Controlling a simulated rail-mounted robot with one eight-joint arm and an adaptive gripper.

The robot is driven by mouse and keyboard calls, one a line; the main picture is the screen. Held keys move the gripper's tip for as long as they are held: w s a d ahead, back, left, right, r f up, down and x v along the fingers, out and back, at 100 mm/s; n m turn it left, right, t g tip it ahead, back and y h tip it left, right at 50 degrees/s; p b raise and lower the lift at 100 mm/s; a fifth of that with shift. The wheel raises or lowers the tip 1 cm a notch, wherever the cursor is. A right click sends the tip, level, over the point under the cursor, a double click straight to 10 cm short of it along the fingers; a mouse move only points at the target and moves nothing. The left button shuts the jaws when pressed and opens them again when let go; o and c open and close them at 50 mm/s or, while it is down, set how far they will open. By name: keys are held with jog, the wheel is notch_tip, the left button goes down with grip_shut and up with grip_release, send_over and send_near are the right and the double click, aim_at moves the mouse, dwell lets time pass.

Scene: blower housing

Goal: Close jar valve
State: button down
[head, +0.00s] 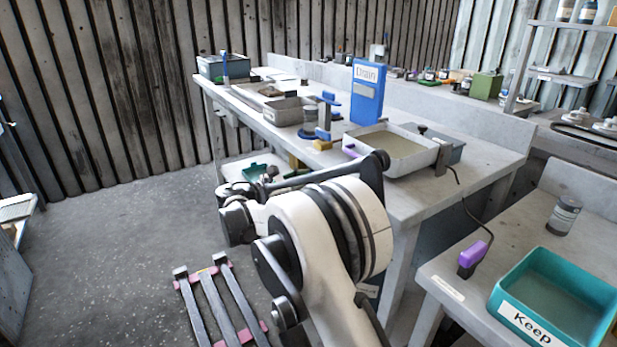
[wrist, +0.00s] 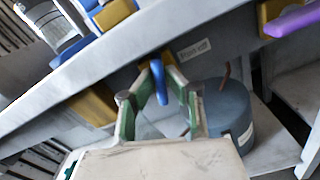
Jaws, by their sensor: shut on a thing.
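In the wrist view my gripper (wrist: 160,84) is shut on a slim blue handle (wrist: 159,74). The handle stands between its fingertips, just below the grey table edge. I take it to be the jar valve's lever; the valve body is not clearly visible. A jar (wrist: 48,22) with blue parts around it shows above the table edge at upper left. In the head view a grey jar (head: 310,118) stands by a blue stand (head: 325,112) on the long workbench. My arm hides the gripper and handle there.
A blue-grey round container (wrist: 222,112) sits below, right of my fingers. Ochre blocks (wrist: 94,104) are fixed along the table's underside. On the workbench (head: 465,178) stand a blue Drain container (head: 368,92) and a white tray (head: 400,147). A teal Keep bin (head: 555,300) is at lower right.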

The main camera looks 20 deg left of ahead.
jog(key=m+p, duration=0.1)
jog(key=m, duration=0.6)
jog(key=shift+f, duration=0.1)
jog(key=m, duration=0.7)
jog(key=shift+p, duration=0.3)
jog(key=c, duration=1.8)
grip_release()
jog(key=v, duration=1.2)
jog(key=shift+s, duration=0.1)
